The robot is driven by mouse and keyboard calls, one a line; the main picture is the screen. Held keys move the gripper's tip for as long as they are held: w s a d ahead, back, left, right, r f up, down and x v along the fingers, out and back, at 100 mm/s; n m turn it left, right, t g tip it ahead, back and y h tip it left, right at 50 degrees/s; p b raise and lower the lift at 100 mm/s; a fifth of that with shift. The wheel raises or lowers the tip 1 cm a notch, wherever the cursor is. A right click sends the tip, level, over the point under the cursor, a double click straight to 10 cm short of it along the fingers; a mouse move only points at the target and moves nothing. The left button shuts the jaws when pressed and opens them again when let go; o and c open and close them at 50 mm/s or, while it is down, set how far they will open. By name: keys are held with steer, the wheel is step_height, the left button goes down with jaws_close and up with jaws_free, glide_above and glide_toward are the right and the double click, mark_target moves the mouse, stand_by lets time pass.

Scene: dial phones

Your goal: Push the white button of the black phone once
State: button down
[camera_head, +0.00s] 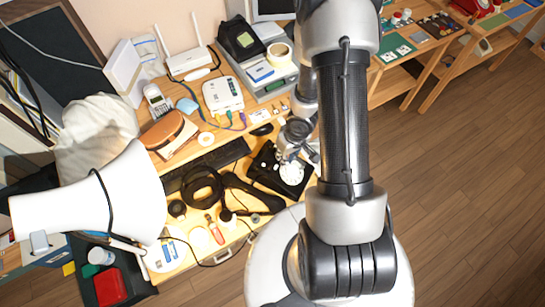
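The black phone (265,179) lies on the wooden desk, left of my arm, with a round white dial (291,173) on its right part. My gripper (286,158) is over the far right part of the phone, close to the dial. It looks small and partly overlaps the phone, so I cannot tell whether it touches it or whether its fingers are apart. I cannot make out the white button clearly; it is too small or hidden by the gripper.
A black keyboard (208,165) and black headphones (204,187) lie left of the phone. A white device (222,95), a cordless phone (156,101) and a router (190,62) stand behind. A large white cone-shaped object (105,195) blocks the left view. Open floor (460,180) lies right.

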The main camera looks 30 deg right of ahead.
steer(key=shift+w+a+f+b, duration=0.15)
steer(key=shift+a+f+b, duration=0.05)
steer(key=shift+f+b, duration=0.75)
steer(key=shift+w+a+f+b, duration=0.15)
steer(key=shift+w+f+b, duration=0.1)
steer(key=shift+f+b, duration=0.25)
steer(key=shift+w+a+f+b, duration=0.15)
steer(key=shift+w+f+b, duration=0.15)
steer(key=shift+f, duration=0.4)
steer(key=shift+f, duration=0.15)
steer(key=shift+w+a+f, duration=0.1)
steer(key=shift+f, duration=0.15)
steer(key=shift+a+f+b, duration=0.15)
steer(key=shift+f+b, duration=0.2)
steer(key=shift+f, duration=0.05)
steer(key=shift+w+f, duration=0.2)
steer(key=r+p, duration=0.1)
steer(key=r, duration=0.1)
steer(key=s+d+r+p, duration=0.1)
steer(key=r+p, duration=0.1)
steer(key=s+r+p, duration=0.1)
steer(key=r+p, duration=0.1)
steer(key=r, duration=0.1)
steer(key=shift+s+d, duration=0.25)
steer(key=shift+d, duration=0.05)
